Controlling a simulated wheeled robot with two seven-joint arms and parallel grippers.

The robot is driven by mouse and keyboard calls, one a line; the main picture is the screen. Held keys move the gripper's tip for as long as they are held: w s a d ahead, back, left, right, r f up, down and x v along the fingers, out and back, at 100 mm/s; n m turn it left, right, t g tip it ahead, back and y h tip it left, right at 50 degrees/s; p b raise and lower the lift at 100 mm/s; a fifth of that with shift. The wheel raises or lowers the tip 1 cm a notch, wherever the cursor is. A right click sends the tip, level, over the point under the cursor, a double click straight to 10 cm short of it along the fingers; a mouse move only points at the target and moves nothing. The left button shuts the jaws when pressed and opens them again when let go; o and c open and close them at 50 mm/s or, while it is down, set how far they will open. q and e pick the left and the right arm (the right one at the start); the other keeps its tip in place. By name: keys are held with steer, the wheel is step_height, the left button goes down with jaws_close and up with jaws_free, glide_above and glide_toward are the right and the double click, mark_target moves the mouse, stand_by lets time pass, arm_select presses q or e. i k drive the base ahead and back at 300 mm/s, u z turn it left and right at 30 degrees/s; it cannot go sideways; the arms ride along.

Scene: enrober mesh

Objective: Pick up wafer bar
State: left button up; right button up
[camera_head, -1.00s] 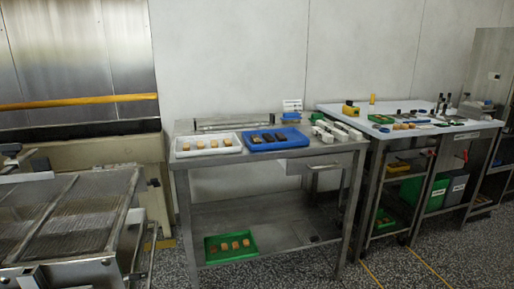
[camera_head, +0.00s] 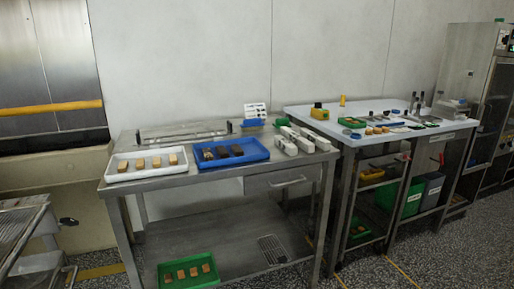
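Several light tan bars (camera_head: 156,163) stand in a row in a white tray (camera_head: 120,175) on the left of the steel table. Several dark brown bars (camera_head: 222,152) lie in a blue tray (camera_head: 235,163) to its right. More tan-orange bars (camera_head: 182,274) lie in a green tray (camera_head: 212,262) on the lower shelf. The bars are too small to tell which is the wafer bar. Neither of my grippers is in view.
The steel table (camera_head: 180,182) also bears white blocks (camera_head: 295,138) at its right. A second table (camera_head: 385,108) with small tools and trays stands further right. A mesh-topped machine (camera_head: 22,232) is at the left edge. Speckled floor shows at the lower right.

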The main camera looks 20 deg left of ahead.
mark_target(207, 153)
steer(key=u, duration=0.05)
steer(key=i, duration=0.9)
steer(key=u, duration=0.55)
